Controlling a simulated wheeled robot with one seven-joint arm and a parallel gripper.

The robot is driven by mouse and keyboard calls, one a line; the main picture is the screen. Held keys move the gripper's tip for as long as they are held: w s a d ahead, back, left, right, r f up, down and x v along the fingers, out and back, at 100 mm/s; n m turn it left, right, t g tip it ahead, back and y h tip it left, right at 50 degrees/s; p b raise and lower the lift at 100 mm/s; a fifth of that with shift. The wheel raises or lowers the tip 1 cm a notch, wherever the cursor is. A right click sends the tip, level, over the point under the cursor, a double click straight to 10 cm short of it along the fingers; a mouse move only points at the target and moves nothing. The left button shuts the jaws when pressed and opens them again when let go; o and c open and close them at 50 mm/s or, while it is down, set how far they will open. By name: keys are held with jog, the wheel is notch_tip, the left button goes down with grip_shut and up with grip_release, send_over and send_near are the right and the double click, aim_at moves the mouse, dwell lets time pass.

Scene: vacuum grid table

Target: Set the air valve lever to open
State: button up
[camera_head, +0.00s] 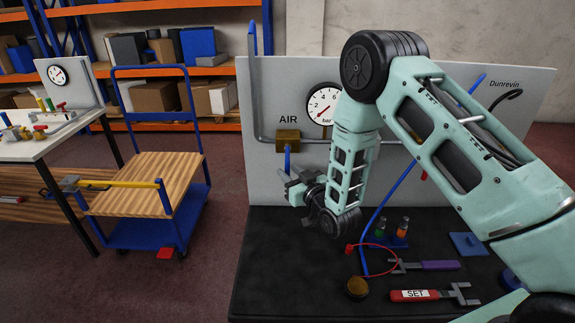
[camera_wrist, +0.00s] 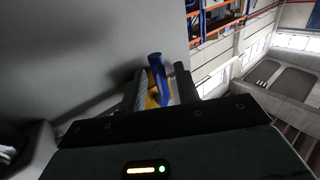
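The brass air valve (camera_head: 288,140) sits on the grey pipe under the "AIR" label. Its blue lever (camera_head: 288,158) points straight down, across the horizontal pipe. My gripper (camera_head: 291,183) is at the lever's lower end, in front of the panel. In the wrist view the blue lever (camera_wrist: 158,78) shows between the two fingers of my gripper (camera_wrist: 160,88), with a gap visible beside it, so the gripper looks open around it. Part of the yellow-brass valve body (camera_wrist: 153,98) shows behind. Whether a finger touches the lever cannot be told.
A round pressure gauge (camera_head: 322,103) is right of the valve, close to my forearm. The dark bench top (camera_head: 280,260) below carries a red "SET" wrench (camera_head: 418,295), a purple-handled wrench (camera_head: 435,265), a brass knob (camera_head: 357,287) and small bottles. A blue cart (camera_head: 150,235) stands left.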

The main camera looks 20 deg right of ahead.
jog(key=shift+x, duration=0.9)
grip_shut()
